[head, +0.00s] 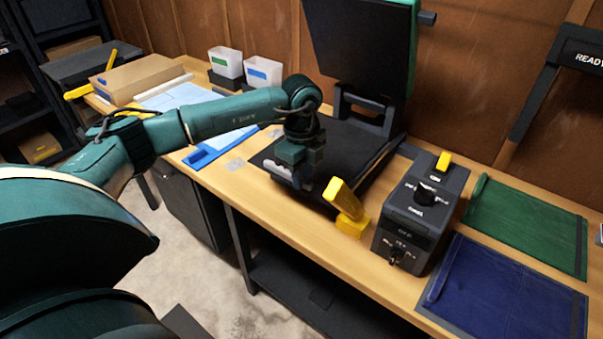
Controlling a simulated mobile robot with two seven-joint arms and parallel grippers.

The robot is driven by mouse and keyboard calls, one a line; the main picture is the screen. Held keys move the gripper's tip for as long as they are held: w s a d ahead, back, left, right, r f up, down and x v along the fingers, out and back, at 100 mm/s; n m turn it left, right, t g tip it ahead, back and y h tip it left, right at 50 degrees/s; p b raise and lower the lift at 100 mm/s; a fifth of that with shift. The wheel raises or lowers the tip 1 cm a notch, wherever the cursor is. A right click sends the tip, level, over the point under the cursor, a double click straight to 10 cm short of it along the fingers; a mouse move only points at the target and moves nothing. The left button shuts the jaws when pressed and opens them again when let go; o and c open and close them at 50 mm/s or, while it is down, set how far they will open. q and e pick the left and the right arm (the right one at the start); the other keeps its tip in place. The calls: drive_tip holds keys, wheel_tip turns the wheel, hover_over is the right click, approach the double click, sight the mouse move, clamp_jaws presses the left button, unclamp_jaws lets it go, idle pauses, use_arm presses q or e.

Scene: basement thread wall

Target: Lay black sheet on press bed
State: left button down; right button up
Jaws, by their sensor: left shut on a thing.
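The black sheet (268,154) lies flat over the press bed, black on black, so its outline is hard to tell from the bed. The press bed (378,151) is a dark slab on the bench, with its lid (360,45) raised behind it. My left gripper (300,184) is low at the front edge of the bed, shut on the black sheet's near edge; the fingertips and the grip are partly hidden. My right gripper is out of view.
A yellow handle (345,205) stands just right of my left gripper. A black control box (421,212) stands farther right, beside green (528,222) and blue (505,292) sheets. White bins (264,72), a cardboard box (138,76) and a blue clipboard (222,145) are left.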

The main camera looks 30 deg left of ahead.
use_arm(q)
drive_tip(key=shift+f, duration=0.2)
drive_tip(key=c, duration=1.4)
unclamp_jaws()
drive_tip(key=shift+r, duration=0.1)
wheel_tip(320, 180, up, 12)
drive_tip(key=b, duration=0.1)
drive_tip(key=shift+r, duration=0.15)
